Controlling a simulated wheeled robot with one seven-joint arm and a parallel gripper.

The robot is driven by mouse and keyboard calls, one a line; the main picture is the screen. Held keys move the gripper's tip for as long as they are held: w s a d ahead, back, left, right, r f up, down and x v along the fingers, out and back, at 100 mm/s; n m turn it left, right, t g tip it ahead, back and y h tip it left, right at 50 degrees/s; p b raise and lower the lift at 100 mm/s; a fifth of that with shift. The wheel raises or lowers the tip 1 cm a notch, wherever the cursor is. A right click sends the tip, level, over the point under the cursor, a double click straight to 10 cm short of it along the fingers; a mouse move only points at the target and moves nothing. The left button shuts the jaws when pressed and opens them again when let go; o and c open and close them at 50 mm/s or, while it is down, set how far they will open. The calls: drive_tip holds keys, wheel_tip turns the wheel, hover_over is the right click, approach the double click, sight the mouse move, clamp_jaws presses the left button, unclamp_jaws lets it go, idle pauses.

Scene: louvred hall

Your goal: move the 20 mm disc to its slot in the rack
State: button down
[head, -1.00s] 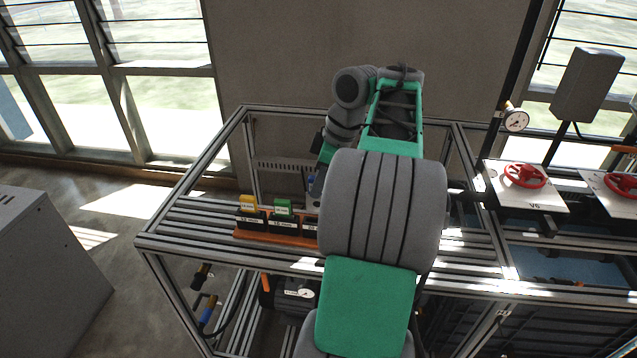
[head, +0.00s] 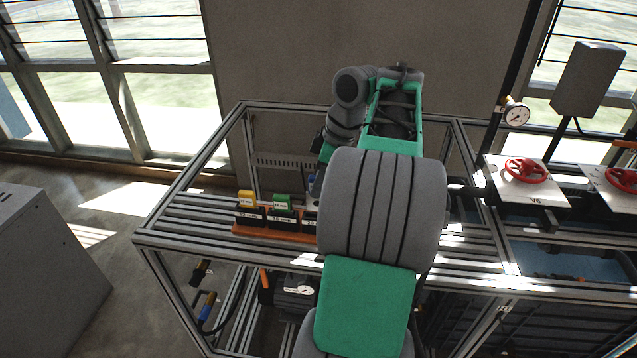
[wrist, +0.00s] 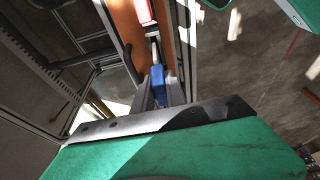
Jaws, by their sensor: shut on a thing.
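A blue disc (wrist: 158,84) sits between the fingers of my gripper (wrist: 159,92) in the wrist view. My gripper is shut on it. Its size mark cannot be read here, so I cannot confirm it is the 20 mm one. A bit of blue (head: 310,182) shows beside my arm in the head view. The orange rack (head: 270,236) stands on the bench, and its right part is hidden by my arm. In the wrist view the rack (wrist: 128,28) runs close beside the fingers. I cannot tell whether the blue disc touches it.
A yellow disc (head: 246,198) and a green disc (head: 282,202) stand in labelled black holders on the rack. A red piece (wrist: 145,12) shows on the rack in the wrist view. Red valve wheels (head: 526,171) and a gauge (head: 516,115) are at the right. The bench's left end is clear.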

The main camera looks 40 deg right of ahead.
drive_tip(key=shift+f, duration=0.1)
drive_tip(key=shift+f+b, duration=2.95)
drive_tip(key=shift+f, duration=0.15)
drive_tip(key=c, duration=1.3)
unclamp_jaws()
drive_tip(key=p+v, duration=0.7)
drive_tip(key=shift+w+a+r, duration=0.3)
drive_tip(key=shift+w, duration=0.1)
drive_tip(key=shift+f, duration=0.15)
